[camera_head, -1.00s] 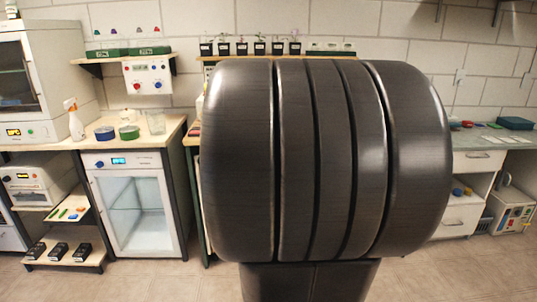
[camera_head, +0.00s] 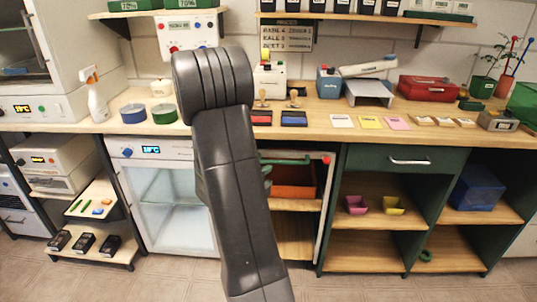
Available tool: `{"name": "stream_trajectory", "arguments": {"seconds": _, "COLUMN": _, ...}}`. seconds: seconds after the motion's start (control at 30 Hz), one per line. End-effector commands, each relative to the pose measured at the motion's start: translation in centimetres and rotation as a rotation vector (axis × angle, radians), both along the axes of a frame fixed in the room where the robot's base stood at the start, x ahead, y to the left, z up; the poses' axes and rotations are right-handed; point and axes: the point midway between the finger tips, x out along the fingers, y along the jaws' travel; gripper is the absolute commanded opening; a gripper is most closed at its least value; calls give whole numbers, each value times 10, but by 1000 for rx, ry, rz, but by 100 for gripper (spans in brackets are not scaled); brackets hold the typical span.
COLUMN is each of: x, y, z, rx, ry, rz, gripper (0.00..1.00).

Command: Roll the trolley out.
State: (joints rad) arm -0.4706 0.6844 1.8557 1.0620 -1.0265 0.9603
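What looks like the trolley (camera_head: 324,205) stands under the bench, between the glass-door fridge and the green cabinet. It has a pale upright post, wooden shelves and a green top rail with a red end. An orange-brown bin (camera_head: 293,190) sits on its upper shelf. My grey arm crosses in front of its left side and hides part of it. A small grey-green curved piece shows beside my arm at the trolley's left; I cannot tell what it is.
The glass-door fridge (camera_head: 165,205) is left of the trolley. The green cabinet (camera_head: 335,215) is close on its right. The bench top (camera_head: 335,132) above holds stamps, cards, a spray bottle (camera_head: 94,95) and a red case (camera_head: 428,88). The floor (camera_head: 370,290) in front looks clear.

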Motion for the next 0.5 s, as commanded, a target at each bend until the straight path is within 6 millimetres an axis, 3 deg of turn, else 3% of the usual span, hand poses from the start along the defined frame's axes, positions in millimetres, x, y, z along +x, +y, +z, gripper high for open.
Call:
{"name": "stream_trajectory", "arguments": {"seconds": 0.17, "x": 11, "y": -5, "z": -3, "rx": 2, "ry": -7, "rz": -11, "gripper": 36}}
{"name": "stream_trajectory", "arguments": {"seconds": 0.5, "x": 74, "y": -33, "z": -15, "rx": 1, "ry": -7, "rz": -11, "gripper": 36}}
